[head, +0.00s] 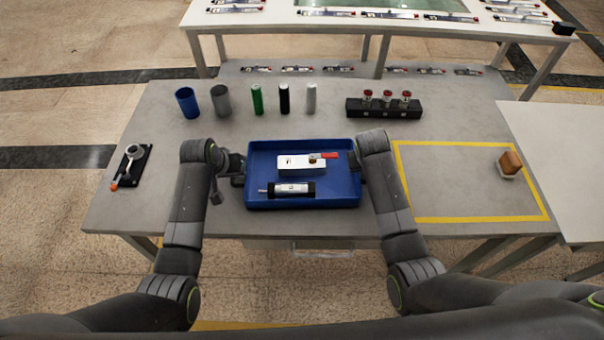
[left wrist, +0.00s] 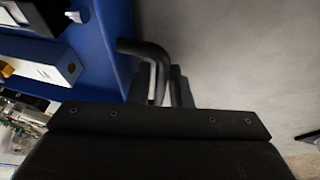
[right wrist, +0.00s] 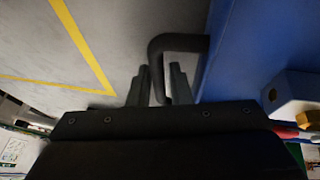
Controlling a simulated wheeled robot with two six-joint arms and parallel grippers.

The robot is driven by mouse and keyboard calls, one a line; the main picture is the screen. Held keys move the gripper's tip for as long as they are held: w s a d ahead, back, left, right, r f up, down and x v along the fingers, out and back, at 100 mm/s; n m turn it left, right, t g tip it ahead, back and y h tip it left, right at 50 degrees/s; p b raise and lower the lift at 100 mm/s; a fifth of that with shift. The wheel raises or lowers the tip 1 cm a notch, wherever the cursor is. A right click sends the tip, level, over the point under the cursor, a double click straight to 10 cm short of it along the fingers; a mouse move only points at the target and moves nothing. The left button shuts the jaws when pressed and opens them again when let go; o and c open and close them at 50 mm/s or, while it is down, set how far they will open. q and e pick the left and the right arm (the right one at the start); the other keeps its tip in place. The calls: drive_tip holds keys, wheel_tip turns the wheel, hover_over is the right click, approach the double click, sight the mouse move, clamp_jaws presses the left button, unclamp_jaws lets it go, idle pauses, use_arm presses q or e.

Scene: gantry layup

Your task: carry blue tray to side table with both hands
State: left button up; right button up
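The blue tray (head: 300,203) sits on the grey work table in the head view, near its front edge. It holds a white block (head: 300,164) with a red and brass-coloured part, and a black-and-silver cylinder (head: 290,189). My left gripper (head: 238,170) is at the tray's left side; in the left wrist view its fingers are close on both sides of a black handle (left wrist: 158,62). My right gripper (head: 356,165) is at the right side, its fingers close around the other black handle (right wrist: 158,62). The pale side table (head: 565,150) stands at the right.
Blue (head: 187,102), grey, green, black and white cylinders stand behind the tray. A black rack (head: 384,108) with red-capped vials is at the back right. A yellow-outlined area (head: 450,180) lies right of the tray, with a brown block (head: 510,163) near its edge. A black tool stand (head: 130,167) is left.

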use_arm(q)
clamp_jaws()
use_arm(e)
clamp_jaws()
use_arm(q)
drive_tip(key=shift+w+r, duration=0.1)
drive_tip(key=shift+r, duration=0.05)
use_arm(e)
drive_tip(key=shift+w+r, duration=0.1)
drive_tip(key=shift+r, duration=0.1)
